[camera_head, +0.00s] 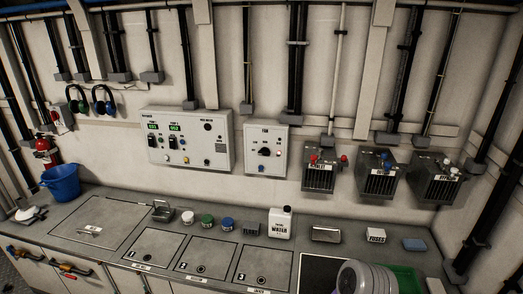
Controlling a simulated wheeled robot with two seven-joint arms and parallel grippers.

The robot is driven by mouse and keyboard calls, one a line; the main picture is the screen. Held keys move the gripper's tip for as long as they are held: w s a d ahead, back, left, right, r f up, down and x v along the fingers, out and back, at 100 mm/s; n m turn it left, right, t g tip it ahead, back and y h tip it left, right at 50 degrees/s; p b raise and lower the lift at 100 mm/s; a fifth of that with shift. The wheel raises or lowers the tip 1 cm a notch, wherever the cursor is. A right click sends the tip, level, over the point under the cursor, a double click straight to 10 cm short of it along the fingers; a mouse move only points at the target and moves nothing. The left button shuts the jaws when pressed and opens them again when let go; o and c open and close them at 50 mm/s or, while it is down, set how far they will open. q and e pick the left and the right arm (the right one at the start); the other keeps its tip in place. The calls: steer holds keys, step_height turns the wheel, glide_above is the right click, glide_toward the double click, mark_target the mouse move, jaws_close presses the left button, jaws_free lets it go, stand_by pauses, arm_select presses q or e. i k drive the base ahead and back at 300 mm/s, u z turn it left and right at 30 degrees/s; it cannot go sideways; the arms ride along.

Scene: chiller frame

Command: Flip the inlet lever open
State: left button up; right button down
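The lower front of the counter is cut off by the picture edge. Neither of my grippers shows in the head view.
The grey counter (105,247) has numbered hatches. On it stand a blue bucket (62,184), several jar lids, a white water jug (280,222) and a box labelled fuses (376,235). Control panels (187,133) hang above.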

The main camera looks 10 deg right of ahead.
mark_target(315, 158)
steer(key=u, duration=0.35)
steer(key=i, duration=0.9)
